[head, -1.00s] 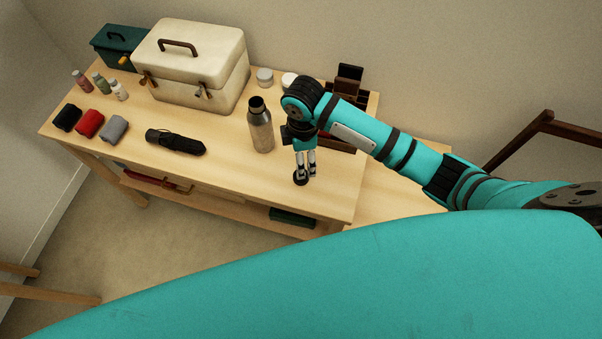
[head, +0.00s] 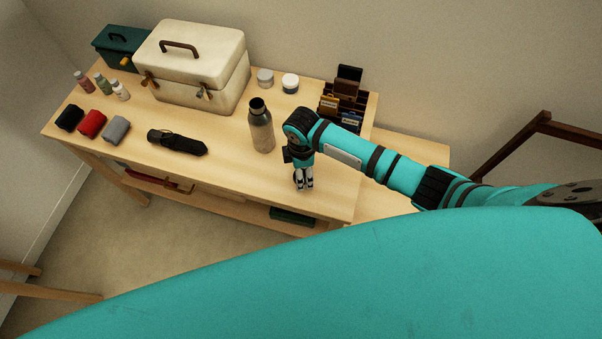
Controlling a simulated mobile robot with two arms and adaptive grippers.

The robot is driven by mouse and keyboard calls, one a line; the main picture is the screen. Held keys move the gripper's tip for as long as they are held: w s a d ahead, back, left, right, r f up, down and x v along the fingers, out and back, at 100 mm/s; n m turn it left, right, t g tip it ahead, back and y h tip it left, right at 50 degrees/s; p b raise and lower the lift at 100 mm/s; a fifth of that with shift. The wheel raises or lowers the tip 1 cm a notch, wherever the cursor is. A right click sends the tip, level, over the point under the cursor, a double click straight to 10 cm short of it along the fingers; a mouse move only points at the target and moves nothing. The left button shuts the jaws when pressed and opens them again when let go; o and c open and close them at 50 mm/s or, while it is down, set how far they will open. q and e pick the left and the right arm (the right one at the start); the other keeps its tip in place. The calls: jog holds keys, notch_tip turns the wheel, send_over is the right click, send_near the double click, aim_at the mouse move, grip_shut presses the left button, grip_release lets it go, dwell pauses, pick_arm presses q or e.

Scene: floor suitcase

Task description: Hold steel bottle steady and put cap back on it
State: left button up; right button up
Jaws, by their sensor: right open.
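The steel bottle (head: 262,132) stands upright on the wooden table, with a black top (head: 257,104). I cannot tell at this size whether that top is a cap or an open neck. My right gripper (head: 304,186) points down close to the tabletop, to the right of the bottle and nearer the table's front edge. It is open and apart from the bottle. No separate cap shows clearly; anything small between or under the fingers is hidden. My left gripper is not in view.
A cream case (head: 190,70) and a green box (head: 120,48) stand at the back left. Two round jars (head: 290,83) and a dark organiser (head: 345,100) stand behind the bottle. A black umbrella (head: 178,143) and rolled cloths (head: 92,124) lie left. Bare tabletop surrounds my right gripper.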

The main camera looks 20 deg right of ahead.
jog(key=shift+f, duration=0.75)
jog(key=c, duration=0.8)
